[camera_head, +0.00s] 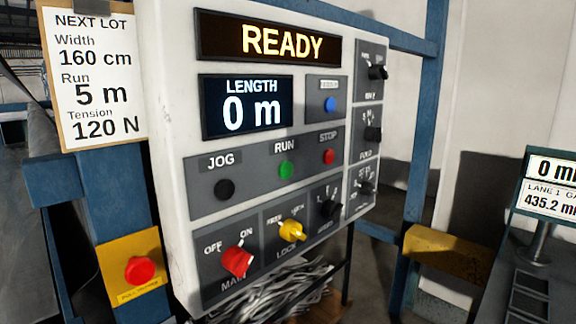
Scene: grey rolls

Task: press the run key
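The run key is a green round button (286,169) under the label RUN, in the middle of the control panel (172,150). The black JOG key (225,189) is to its left and the red STOP key (329,156) to its right. The upper display (270,41) reads READY. The length display (247,105) reads 0 m. Neither of my grippers shows in the head view.
A red main switch (238,261) and yellow lock knob (292,230) sit below the keys. A red mushroom button (139,269) is on a yellow plate at lower left. A NEXT LOT card (92,80) hangs left. A small readout (547,186) stands right.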

